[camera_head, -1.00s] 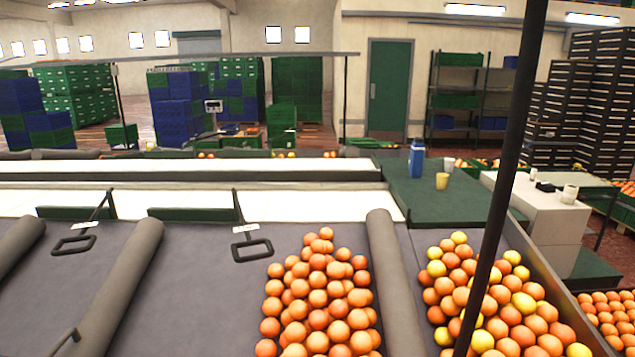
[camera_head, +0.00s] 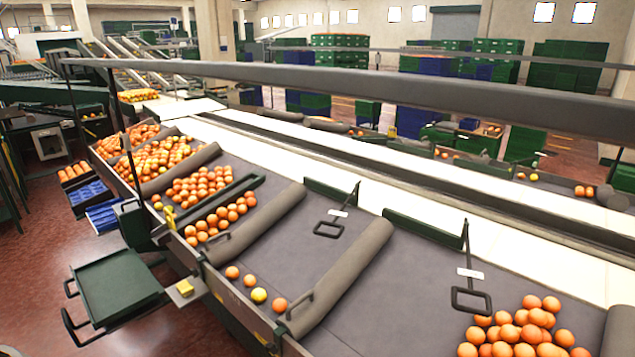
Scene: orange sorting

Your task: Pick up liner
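Neither of my grippers is in view. I cannot identify a liner for certain. Blue moulded sheets that look like tray liners lie in a stack (camera_head: 103,215) at the left, beside the sorting table's near side. Another blue piece (camera_head: 90,193) lies just behind it in a dark holder. Both are small and far off, so their details are hard to tell.
The sorting table (camera_head: 270,257) has padded dividers (camera_head: 345,275) and several groups of oranges (camera_head: 525,328). A green stand (camera_head: 118,283) stands at its near left side. A grey rail (camera_head: 400,88) crosses above. Reddish floor (camera_head: 40,265) is clear at the left.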

